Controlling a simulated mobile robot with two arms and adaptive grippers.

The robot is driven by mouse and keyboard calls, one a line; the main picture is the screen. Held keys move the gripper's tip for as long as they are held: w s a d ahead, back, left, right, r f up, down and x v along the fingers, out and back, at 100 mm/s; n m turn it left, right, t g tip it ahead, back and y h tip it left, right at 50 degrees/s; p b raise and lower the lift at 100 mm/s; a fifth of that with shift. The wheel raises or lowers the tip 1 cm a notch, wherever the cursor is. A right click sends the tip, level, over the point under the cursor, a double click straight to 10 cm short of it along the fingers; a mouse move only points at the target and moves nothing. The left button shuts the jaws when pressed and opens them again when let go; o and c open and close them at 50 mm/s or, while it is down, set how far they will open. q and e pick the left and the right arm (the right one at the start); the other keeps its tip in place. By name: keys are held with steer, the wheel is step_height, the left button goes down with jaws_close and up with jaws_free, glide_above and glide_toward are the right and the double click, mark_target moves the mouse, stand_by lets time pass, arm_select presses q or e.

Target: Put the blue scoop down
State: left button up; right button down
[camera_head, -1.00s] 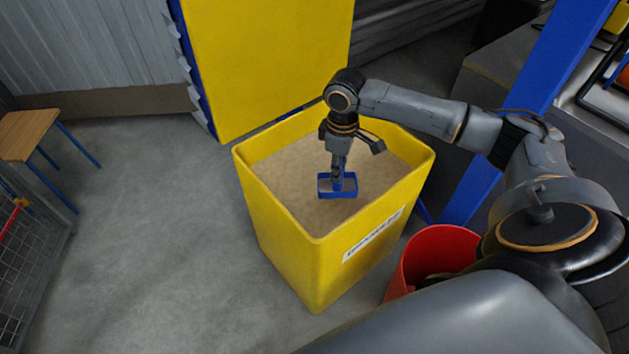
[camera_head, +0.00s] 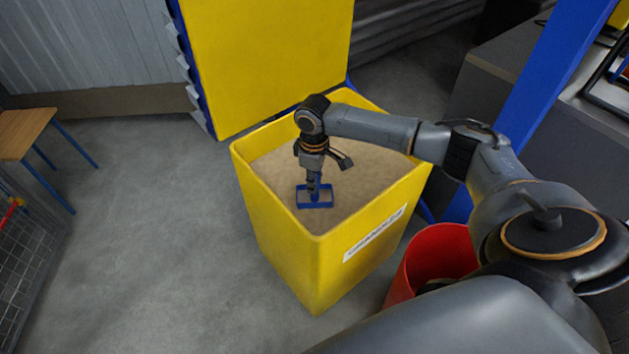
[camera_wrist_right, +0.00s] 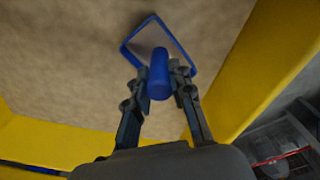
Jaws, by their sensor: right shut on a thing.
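The blue scoop (camera_head: 321,203) is inside the yellow bin, at or just above the granules; I cannot tell whether it touches them. My right gripper (camera_head: 313,188) points down and is shut on the scoop's handle. In the right wrist view the blue handle (camera_wrist_right: 159,75) stands between the two fingers of my right gripper (camera_wrist_right: 160,88), and the scoop's blue rim (camera_wrist_right: 180,48) shows beyond it. The yellow bin (camera_head: 290,255) is open and holds tan granules (camera_head: 365,172). My left gripper is not in view.
The bin's yellow lid (camera_head: 268,60) stands up behind it. A red bucket (camera_head: 437,250) stands right of the bin, beside a blue post (camera_head: 545,85). A wooden stool (camera_head: 22,132) and a wire cage (camera_head: 28,255) are at the left. The floor between is clear.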

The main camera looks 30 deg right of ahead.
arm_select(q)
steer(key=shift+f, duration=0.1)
arm_select(e)
steer(key=c, duration=1.2)
jaws_free()
steer(key=shift+o, duration=0.2)
steer(key=shift+r, duration=0.1)
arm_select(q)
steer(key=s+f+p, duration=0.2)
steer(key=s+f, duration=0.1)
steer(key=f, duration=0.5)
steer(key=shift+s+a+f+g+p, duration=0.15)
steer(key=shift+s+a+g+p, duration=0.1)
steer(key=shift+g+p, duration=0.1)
arm_select(e)
step_height(320, 180, up, 12)
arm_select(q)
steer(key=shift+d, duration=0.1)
